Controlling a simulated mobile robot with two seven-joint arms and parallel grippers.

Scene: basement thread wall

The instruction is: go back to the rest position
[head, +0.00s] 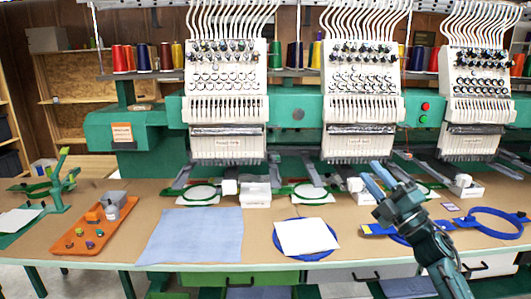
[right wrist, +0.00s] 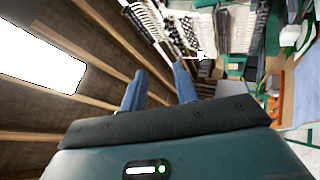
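My right gripper (head: 371,171) is raised in front of the embroidery machine, over the right half of the table. Its two blue fingers are apart with nothing between them. They also show parted and empty in the right wrist view (right wrist: 159,68). My left gripper is in neither view.
The brown table (head: 190,190) holds a blue cloth (head: 192,235), a blue hoop with white fabric (head: 306,236), another blue hoop (head: 496,222), an orange tray (head: 95,230) and a green stand (head: 52,185). The green multi-head embroidery machine (head: 297,118) stands behind. White boxes (head: 256,195) sit near its heads.

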